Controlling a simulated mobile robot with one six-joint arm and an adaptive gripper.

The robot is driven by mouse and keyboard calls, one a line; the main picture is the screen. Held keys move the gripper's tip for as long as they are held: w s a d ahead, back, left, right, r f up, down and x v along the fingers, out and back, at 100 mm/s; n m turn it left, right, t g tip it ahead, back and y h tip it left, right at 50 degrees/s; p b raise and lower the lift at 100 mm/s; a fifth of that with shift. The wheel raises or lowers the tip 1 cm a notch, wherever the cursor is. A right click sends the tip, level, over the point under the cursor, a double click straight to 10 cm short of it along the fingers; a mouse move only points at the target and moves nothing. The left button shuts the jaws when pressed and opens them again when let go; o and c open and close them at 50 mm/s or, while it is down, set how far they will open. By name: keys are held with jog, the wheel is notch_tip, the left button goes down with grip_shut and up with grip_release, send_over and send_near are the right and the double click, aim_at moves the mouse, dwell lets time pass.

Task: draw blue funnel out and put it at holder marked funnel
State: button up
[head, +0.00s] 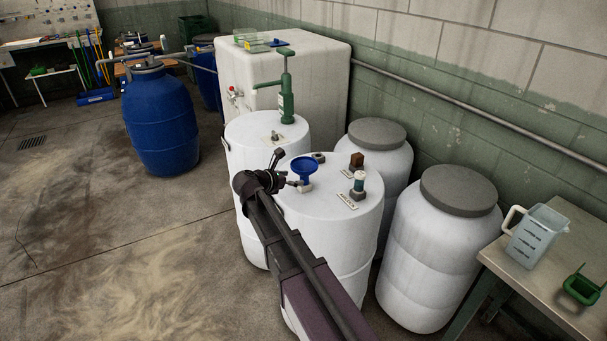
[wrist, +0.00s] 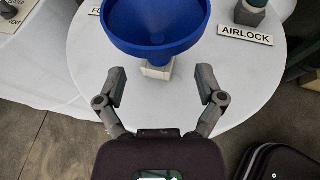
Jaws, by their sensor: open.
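The blue funnel (head: 305,168) stands upright in a pale square fitting (head: 306,188) on top of the front white drum (head: 330,210). In the wrist view the funnel's wide bowl (wrist: 157,30) is just ahead of my gripper (wrist: 162,82), with the pale fitting (wrist: 157,70) below it. My gripper (head: 290,180) is open and empty, its fingers apart and close to the funnel. A label beginning with F (wrist: 95,11) is partly hidden behind the bowl. I cannot read a full funnel marking, so I cannot tell which holder it is.
An airlock (head: 359,181) with an AIRLOCK label (wrist: 245,34) stands right of the funnel. A grey fitting (head: 319,157) and a brown block (head: 357,161) are behind. A jug (head: 536,236) stands on the right table.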

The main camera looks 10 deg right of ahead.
aim_at(301, 177)
jog(key=shift+w+d+f, duration=0.1)
jog(key=shift+d, duration=0.05)
jog(key=shift+b+x, duration=1.05)
jog(key=shift+x, duration=1.5)
jog(key=shift+w, duration=0.1)
grip_shut()
